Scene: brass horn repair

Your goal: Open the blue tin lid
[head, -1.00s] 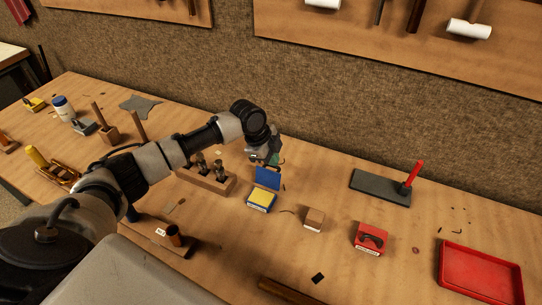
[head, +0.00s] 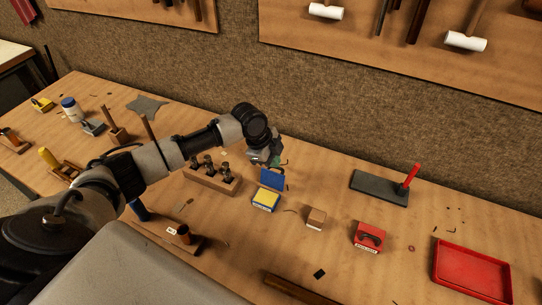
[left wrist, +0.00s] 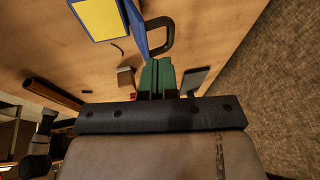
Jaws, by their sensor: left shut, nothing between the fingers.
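The blue tin (head: 265,208) stands on the bench near the middle of the head view, with yellow showing inside. Its blue lid (head: 272,179) is up, standing open at the back edge of the tin. In the left wrist view the tin's yellow inside (left wrist: 97,18) and the raised lid (left wrist: 133,28) show at the top, with a dark loop handle (left wrist: 166,36) on the lid. My left gripper (left wrist: 157,75) has its green fingers together and empty, close beside the handle and apart from the tin. In the head view it is just behind the lid, partly hidden by the wrist. My right gripper is out of view.
A wooden block (head: 316,217), a red tin (head: 368,244) and a red tray (head: 474,274) stand to the right. A wooden holder (head: 212,179) with several upright tools is left of the tin. A grey slab (head: 378,188) lies farther back. The bench between them is mostly clear.

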